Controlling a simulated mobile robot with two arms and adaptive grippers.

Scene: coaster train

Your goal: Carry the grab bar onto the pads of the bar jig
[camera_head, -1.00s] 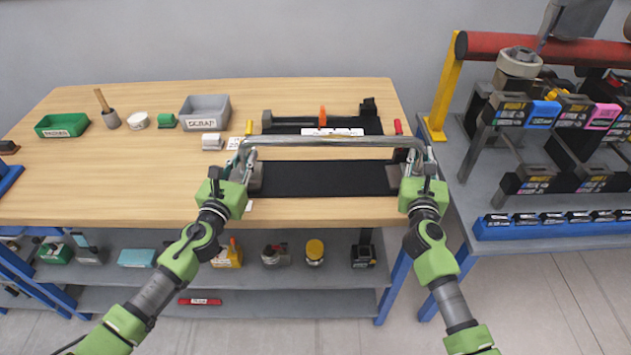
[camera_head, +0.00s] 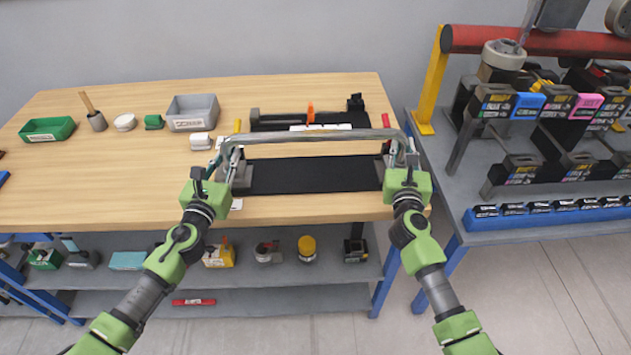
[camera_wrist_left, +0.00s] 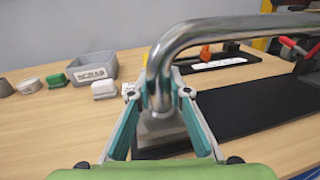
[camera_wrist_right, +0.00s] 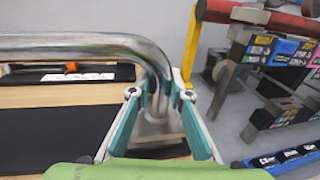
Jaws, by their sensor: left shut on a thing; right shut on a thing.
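The grab bar (camera_head: 310,137) is a shiny metal tube with both ends bent down. My left gripper (camera_head: 230,165) is shut on its left end; the left wrist view shows the fingers (camera_wrist_left: 160,100) around the bent leg. My right gripper (camera_head: 401,160) is shut on its right end, which also shows in the right wrist view (camera_wrist_right: 155,85). The bar is level across the near black bed of the bar jig (camera_head: 315,175). Grey end blocks, such as the left one (camera_head: 242,178), stand at the bed's ends, partly hidden by grippers. I cannot tell whether the bar touches the pads.
Behind lies a second black fixture with an orange part (camera_head: 310,113) and a white label. A grey scrap bin (camera_head: 193,112), a green bin (camera_head: 47,130) and small items stand at the left. A grey bench (camera_head: 470,180) with a red roller is at the right.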

